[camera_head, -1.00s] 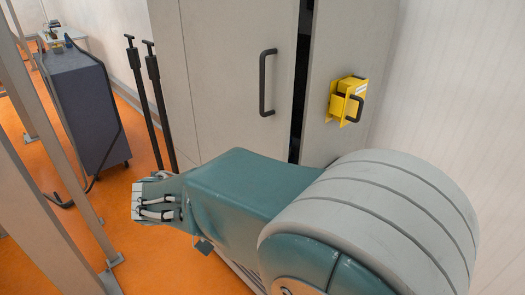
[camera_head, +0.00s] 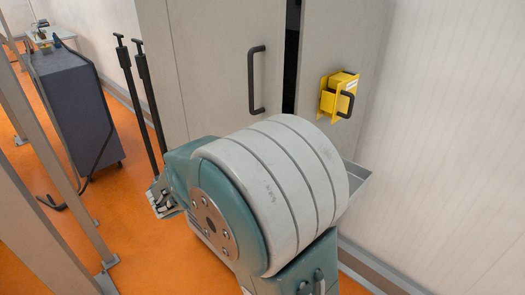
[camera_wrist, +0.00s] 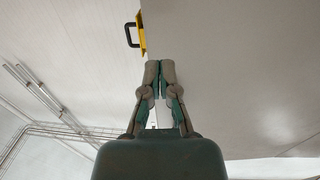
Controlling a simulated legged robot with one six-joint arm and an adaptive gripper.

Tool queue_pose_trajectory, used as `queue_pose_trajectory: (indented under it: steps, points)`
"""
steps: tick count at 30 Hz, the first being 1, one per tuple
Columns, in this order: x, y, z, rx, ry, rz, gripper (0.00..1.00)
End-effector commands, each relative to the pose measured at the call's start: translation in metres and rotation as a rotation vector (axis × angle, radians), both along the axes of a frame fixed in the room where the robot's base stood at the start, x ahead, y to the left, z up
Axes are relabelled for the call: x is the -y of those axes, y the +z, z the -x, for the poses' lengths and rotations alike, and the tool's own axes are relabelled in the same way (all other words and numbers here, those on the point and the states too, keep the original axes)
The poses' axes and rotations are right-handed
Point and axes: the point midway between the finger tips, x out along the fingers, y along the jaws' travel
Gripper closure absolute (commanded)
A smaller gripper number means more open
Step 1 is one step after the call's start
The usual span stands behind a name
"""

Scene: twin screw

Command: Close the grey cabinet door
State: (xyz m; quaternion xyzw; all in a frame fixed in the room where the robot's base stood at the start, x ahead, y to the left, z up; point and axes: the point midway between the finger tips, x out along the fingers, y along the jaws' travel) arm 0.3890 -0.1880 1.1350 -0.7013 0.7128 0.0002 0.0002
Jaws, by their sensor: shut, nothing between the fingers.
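The grey cabinet (camera_head: 213,60) stands at the back centre of the head view. Its left panel has a long black handle (camera_head: 257,80). Its right panel (camera_head: 325,45) carries a yellow bracket (camera_head: 338,95) with a small black handle. A dark vertical gap (camera_head: 291,55) shows between the two panels, so the front is partly open. In the wrist view a grey panel (camera_wrist: 235,75) fills the right side, and the yellow bracket (camera_wrist: 141,35) shows beyond the fingertips. My gripper (camera_wrist: 160,65) is shut and empty; contact with the panel cannot be told.
A pale wall (camera_head: 445,120) bounds the right side. Two black posts (camera_head: 150,95) stand left of the cabinet. A dark wheeled cart (camera_head: 78,110) and grey metal uprights (camera_head: 50,150) are farther left. Orange floor (camera_head: 120,205) is open between them.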

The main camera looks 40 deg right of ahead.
Motion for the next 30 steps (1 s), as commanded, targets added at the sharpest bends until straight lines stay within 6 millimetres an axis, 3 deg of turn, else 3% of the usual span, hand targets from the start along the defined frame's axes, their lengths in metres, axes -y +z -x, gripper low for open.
queue_pose_trajectory:
  steps: [3, 9, 23, 30]
  points:
    - [0.021, 0.000, 0.002, -0.001, -0.005, 0.001, 1.00]
    - [0.045, 0.000, 0.001, -0.001, -0.001, 0.001, 1.00]
    - [0.052, 0.000, 0.001, -0.001, 0.000, 0.001, 1.00]
    - [0.085, 0.000, 0.001, 0.001, -0.004, 0.001, 1.00]
